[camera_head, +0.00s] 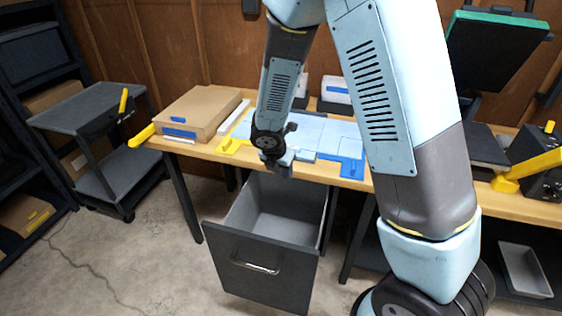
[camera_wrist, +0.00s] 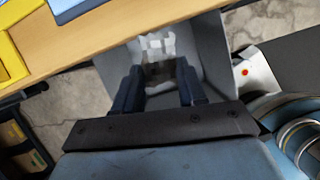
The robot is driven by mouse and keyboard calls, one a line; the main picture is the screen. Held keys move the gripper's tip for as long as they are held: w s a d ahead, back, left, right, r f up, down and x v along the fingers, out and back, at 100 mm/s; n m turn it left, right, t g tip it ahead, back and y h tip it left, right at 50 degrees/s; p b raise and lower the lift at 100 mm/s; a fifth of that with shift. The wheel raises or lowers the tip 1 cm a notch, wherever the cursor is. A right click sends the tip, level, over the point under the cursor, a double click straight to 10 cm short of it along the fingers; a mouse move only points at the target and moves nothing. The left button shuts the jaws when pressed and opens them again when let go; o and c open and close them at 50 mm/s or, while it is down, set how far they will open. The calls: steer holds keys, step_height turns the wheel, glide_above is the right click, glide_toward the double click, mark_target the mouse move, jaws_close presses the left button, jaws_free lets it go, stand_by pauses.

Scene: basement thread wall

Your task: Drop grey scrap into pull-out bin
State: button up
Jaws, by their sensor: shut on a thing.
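The pull-out bin (camera_head: 262,262) is a dark grey drawer with a metal handle, pulled out under the workbench, its light grey inside open to above. My gripper (camera_head: 275,163) is above the bin's back part, near the bench edge. In the wrist view, my gripper (camera_wrist: 160,75) points down into the bin (camera_wrist: 212,55) with its two dark fingers shut on the grey scrap (camera_wrist: 156,44). The scrap looks pale and jagged, and its lower part is partly hidden between the fingers. In the head view I cannot make out the scrap clearly against the gripper.
The wooden workbench (camera_head: 335,173) runs behind the bin, with a cardboard box (camera_head: 200,110), a yellow corner piece (camera_head: 232,146) and a blue corner piece (camera_head: 350,167) on it. A grey cart (camera_head: 85,110) stands at left. A grey tray (camera_head: 524,270) lies low at right.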

steer(key=shift+f, duration=0.45)
steer(key=o, duration=1.1)
steer(key=shift+r, duration=0.1)
steer(key=v, duration=1.3)
steer(key=shift+a+r, duration=0.1)
steer(key=shift+r, duration=0.2)
steer(key=shift+r, duration=0.1)
